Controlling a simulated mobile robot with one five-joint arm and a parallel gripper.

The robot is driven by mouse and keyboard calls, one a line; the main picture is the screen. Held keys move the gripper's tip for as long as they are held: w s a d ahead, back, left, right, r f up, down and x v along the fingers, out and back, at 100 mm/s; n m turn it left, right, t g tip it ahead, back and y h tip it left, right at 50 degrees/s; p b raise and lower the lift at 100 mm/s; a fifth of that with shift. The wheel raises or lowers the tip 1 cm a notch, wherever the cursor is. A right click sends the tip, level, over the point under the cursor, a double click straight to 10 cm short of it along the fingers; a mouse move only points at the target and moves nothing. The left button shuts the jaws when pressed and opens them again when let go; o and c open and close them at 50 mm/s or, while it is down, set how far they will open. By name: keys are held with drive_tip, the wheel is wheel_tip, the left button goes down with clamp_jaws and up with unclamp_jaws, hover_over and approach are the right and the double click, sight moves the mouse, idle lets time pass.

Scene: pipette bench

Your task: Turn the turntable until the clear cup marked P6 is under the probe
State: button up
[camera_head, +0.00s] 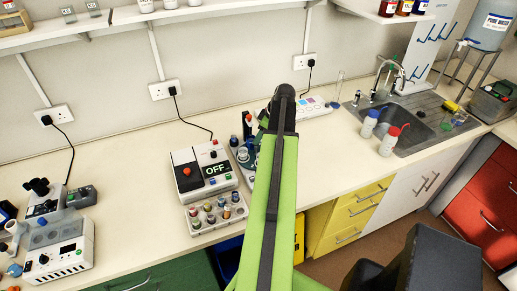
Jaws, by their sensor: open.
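My green arm (268,210) rises through the middle of the picture and ends at a dark joint. My gripper does not show; it is either behind the arm or outside the picture. Just left of the arm, a grey station (236,156) with blue and teal round parts stands on the bench, partly covered by the arm. It may hold the turntable, but I cannot tell. No cup marked P6 can be read, and the probe cannot be made out.
A control box reading OFF (204,172) and a rack of coloured caps (217,213) stand left of the arm. A microscope (47,200) is far left. Wash bottles (389,141) stand by the sink (420,122). The bench between microscope and control box is clear.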

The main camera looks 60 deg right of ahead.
sight(256, 148)
drive_tip(key=b+x, duration=0.1)
drive_tip(key=x, duration=0.2)
drive_tip(key=shift+f+b, duration=0.15)
drive_tip(key=shift+b, duration=0.15)
clamp_jaws()
idle(1.0)
drive_tip(key=shift+d, duration=0.45)
drive_tip(key=shift+a, duration=0.35)
